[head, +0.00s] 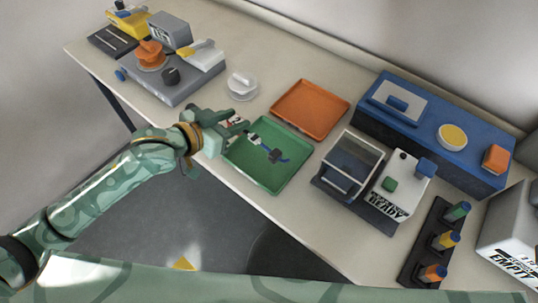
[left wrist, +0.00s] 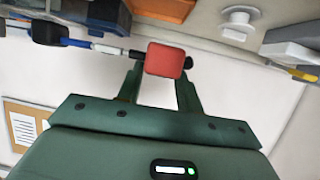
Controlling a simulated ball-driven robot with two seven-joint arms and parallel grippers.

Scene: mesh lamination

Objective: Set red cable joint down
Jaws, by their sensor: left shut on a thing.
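My left gripper (head: 236,122) is over the upper left edge of the green tray (head: 265,177). In the left wrist view its fingers are shut on the red cable joint (left wrist: 165,60), a small red block between the fingertips. A cable (left wrist: 78,42) with white, blue and black parts runs from the joint to the left. In the head view the cable (head: 265,147) reaches over the green tray, with a black block (head: 276,155) and a blue end. I cannot tell whether it touches the tray floor. My right gripper is not in view.
An orange tray (head: 311,109) lies beyond the green one. A white round piece (head: 242,86) stands to the upper left. A clear-lidded box and a READY unit (head: 402,186) stand to the right, near a black rack (head: 428,241). A grey machine (head: 172,80) stands at the left.

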